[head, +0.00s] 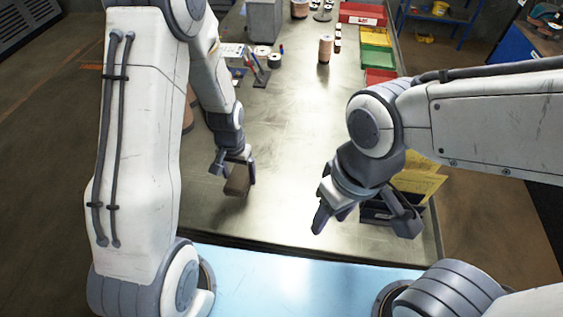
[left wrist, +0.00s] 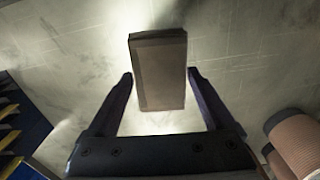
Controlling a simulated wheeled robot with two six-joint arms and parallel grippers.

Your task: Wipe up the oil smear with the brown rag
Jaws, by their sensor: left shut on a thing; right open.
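The brown rag (head: 238,182) is a folded, block-like piece held in my left gripper (head: 234,174), low over the left part of the metal workbench (head: 290,130). In the left wrist view the rag (left wrist: 160,65) sits between the two fingers (left wrist: 160,76) and extends past their tips. Whether it touches the bench I cannot tell. My right gripper (head: 364,226) is open and empty, above the front right of the bench. Faint dark patches show on the surface in the left wrist view, but I cannot clearly pick out the oil smear.
Red (head: 362,13) and green (head: 376,37) bins line the right edge. A spool (head: 325,48), a grey box (head: 265,20) and pens stand at the back. The bench middle is clear.

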